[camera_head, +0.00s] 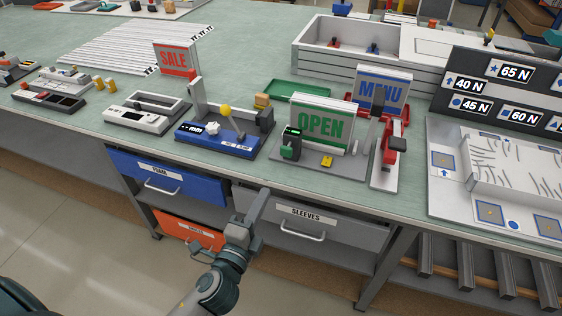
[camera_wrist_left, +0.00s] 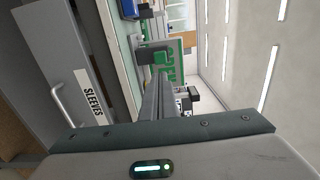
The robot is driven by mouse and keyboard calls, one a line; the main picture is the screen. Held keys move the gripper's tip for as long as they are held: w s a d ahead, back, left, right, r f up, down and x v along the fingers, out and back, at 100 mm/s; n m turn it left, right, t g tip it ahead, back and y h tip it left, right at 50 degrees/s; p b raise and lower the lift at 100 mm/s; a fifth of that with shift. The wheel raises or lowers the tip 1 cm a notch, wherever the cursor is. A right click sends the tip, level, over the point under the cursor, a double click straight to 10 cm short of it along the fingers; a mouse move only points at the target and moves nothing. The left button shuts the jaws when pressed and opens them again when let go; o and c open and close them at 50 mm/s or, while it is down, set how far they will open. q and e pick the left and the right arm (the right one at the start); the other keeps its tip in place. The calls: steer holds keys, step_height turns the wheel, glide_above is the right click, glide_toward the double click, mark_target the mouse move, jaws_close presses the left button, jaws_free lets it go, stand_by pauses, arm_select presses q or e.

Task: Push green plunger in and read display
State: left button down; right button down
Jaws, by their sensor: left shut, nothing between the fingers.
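A green block with a dark top, which looks like the green plunger (camera_head: 288,153), stands at the left front of a grey base plate (camera_head: 318,172). A small dark display (camera_head: 292,131) with green marks sits on top; I cannot read it. Behind stands a green-lettered OPEN sign (camera_head: 321,124). My left gripper (camera_head: 262,194) is shut and empty, in front of the bench edge, below and left of the plunger, apart from it. In the left wrist view the shut fingers (camera_wrist_left: 152,98) point toward the green block (camera_wrist_left: 158,57). My right gripper is not in view.
A blue device (camera_head: 218,140) with a white knob and yellow ball stands to the left. A red-and-grey device (camera_head: 387,158) stands to the right. The SLEEVES drawer (camera_head: 305,216) lies under the bench beside my gripper. A narrow bench strip in front of the plate is clear.

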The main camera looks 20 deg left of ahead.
mark_target(285, 152)
arm_select(q)
steer(key=shift+w, duration=0.1)
steer(key=w+p, duration=0.2)
steer(key=w, duration=0.4)
steer(key=w+p, duration=0.2)
steer(key=w, duration=0.5)
steer(key=shift+w+d, duration=0.2)
steer(key=shift+w, duration=0.2)
steer(key=shift+w, duration=1.8)
steer(key=shift+r, duration=0.15)
